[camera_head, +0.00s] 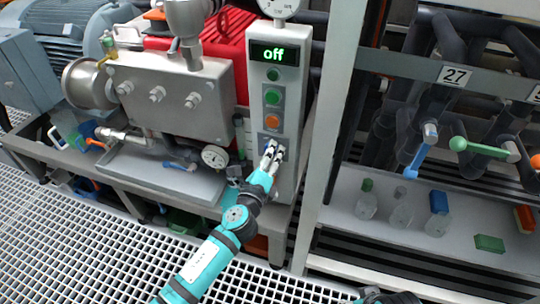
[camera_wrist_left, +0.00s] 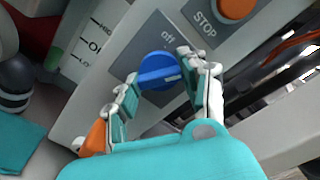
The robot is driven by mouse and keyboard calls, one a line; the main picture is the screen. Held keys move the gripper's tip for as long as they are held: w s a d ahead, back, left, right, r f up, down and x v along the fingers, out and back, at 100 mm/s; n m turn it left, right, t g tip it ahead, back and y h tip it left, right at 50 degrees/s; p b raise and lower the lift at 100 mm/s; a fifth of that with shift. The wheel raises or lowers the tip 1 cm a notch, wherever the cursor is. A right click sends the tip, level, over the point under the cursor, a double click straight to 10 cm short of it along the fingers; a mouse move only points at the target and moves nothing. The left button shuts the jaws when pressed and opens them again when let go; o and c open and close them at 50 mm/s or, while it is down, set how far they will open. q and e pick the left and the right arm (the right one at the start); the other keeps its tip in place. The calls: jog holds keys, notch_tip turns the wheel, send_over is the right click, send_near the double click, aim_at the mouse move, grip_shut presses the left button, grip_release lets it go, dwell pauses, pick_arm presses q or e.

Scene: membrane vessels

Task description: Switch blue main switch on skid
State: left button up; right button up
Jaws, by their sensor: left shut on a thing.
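The blue main switch (camera_wrist_left: 158,70) is a round rotary knob with a raised bar, on a grey plate low on the control panel (camera_head: 290,183). In the wrist view the plate reads "off" above the knob. My left gripper (camera_head: 273,153) is at the switch in the head view and hides most of it. In the wrist view the left gripper's (camera_wrist_left: 160,85) fingers are on either side of the knob's bar, shut on it.
Above the switch are an orange stop button (camera_head: 271,133) and green buttons (camera_head: 272,97). Blue and green valve handles (camera_head: 478,147) are farther right.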

pick_arm(q)
jog(key=shift+n, duration=0.4)
jog(key=n, duration=0.2)
jog(key=shift+n+b, duration=0.35)
jog(key=shift+n, duration=3.05)
jog(key=shift+n+p, duration=0.45)
jog(key=shift+n, duration=0.85)
pick_arm(e)
jog(key=shift+a+f, duration=0.15)
jog(key=shift+f, duration=0.65)
